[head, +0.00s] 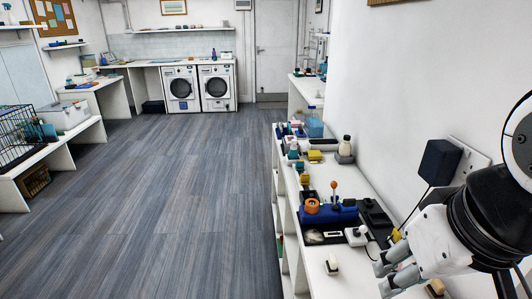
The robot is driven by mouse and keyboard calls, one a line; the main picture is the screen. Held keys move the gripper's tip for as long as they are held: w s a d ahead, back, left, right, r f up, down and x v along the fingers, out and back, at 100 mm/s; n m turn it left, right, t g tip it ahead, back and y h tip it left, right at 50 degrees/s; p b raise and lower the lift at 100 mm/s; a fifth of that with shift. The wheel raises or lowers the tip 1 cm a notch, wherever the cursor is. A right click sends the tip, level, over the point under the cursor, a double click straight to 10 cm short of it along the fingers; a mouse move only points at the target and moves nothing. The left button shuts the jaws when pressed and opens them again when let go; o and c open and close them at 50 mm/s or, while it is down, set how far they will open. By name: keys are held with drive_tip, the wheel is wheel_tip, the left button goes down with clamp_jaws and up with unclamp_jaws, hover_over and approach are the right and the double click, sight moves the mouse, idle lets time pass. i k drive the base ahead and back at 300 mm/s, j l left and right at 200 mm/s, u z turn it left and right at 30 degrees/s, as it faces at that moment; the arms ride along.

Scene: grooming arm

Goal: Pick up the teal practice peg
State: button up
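My gripper (386,276) is at the lower right, at the near end of the white counter. Its two grey fingers look apart, and I see nothing held between them, though the view is small. I cannot pick out the teal practice peg for certain. A small teal item (293,154) lies among the clutter farther along the counter, well away from my gripper, but its shape is too small to tell. Part of the near counter is hidden behind my gripper and arm.
The white counter (318,277) runs along the right wall, crowded with small items. A dark box (440,162) is by the wall. The wooden floor (170,200) is clear.

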sight(299, 166)
drive_tip(key=i+j+z, duration=0.15)
drive_tip(key=j, duration=0.45)
drive_tip(key=i+j+z, duration=0.2)
drive_tip(key=j, duration=0.4)
drive_tip(key=i+j+z, duration=0.15)
drive_tip(key=j, duration=0.45)
drive_tip(key=j+z, duration=0.15)
drive_tip(key=j, duration=0.45)
drive_tip(key=i+j+z, duration=0.15)
drive_tip(key=i+j, duration=0.2)
drive_tip(key=i+j+z, duration=0.15)
drive_tip(key=i+j, duration=0.2)
drive_tip(key=i+j+z, duration=0.15)
drive_tip(key=i+j, duration=0.15)
drive_tip(key=j, duration=0.15)
drive_tip(key=i+j+z, duration=0.15)
drive_tip(key=j, duration=0.3)
drive_tip(key=i+j, duration=0.45)
